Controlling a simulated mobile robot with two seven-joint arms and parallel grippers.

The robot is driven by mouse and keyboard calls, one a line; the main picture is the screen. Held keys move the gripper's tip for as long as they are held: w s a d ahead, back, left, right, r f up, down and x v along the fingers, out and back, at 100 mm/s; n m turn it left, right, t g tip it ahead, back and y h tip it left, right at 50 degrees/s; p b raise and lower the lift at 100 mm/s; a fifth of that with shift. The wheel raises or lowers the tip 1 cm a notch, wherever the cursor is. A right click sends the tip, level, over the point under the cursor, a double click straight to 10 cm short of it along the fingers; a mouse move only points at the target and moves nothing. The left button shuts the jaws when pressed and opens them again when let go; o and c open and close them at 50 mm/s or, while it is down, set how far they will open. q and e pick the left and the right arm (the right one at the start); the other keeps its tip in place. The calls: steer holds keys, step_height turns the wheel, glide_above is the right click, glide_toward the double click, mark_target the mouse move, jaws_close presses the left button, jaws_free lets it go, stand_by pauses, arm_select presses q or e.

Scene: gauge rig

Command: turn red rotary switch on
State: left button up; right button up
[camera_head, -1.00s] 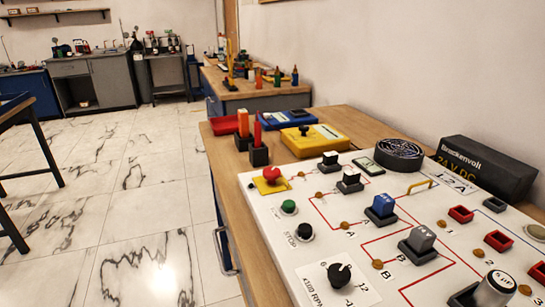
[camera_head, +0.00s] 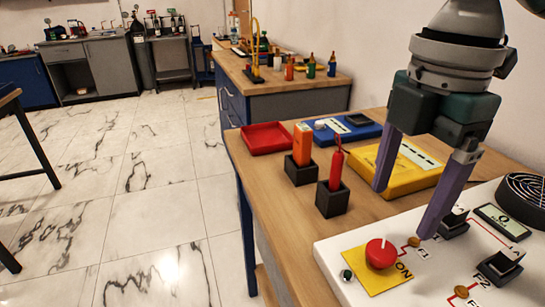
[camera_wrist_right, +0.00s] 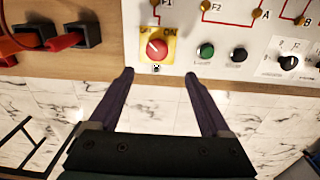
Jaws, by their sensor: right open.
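The red rotary switch (camera_head: 380,253) is a round red knob with a white pointer line, on a yellow plate marked ON, at the near left corner of the white panel (camera_head: 335,262). In the right wrist view the switch (camera_wrist_right: 156,48) lies ahead of the fingertips, left of the middle between them. My right gripper (camera_head: 403,212) is open and empty, its purple fingers pointing down above and beyond the switch in the head view. It also shows in the right wrist view (camera_wrist_right: 160,73), fingers spread wide. It does not touch the knob. My left gripper is out of view.
Black holders with an orange block (camera_head: 303,145) and a red tool (camera_head: 337,165) stand left of the panel. A yellow multimeter-like box (camera_head: 405,172) and a red tray (camera_head: 266,138) lie behind. Green (camera_wrist_right: 206,51) and black (camera_wrist_right: 239,54) buttons sit beside the switch.

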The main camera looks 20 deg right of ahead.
mark_target(382, 249)
steer(key=f, duration=0.2)
steer(key=f+b, duration=0.1)
steer(key=f, duration=0.5)
steer(key=shift+w+d+f, duration=0.25)
steer(key=shift+w, duration=0.05)
steer(key=shift+f, duration=0.45)
steer(key=shift+w, duration=0.1)
steer(key=shift+c, duration=0.3)
jaws_close()
steer(key=shift+r, duration=0.1)
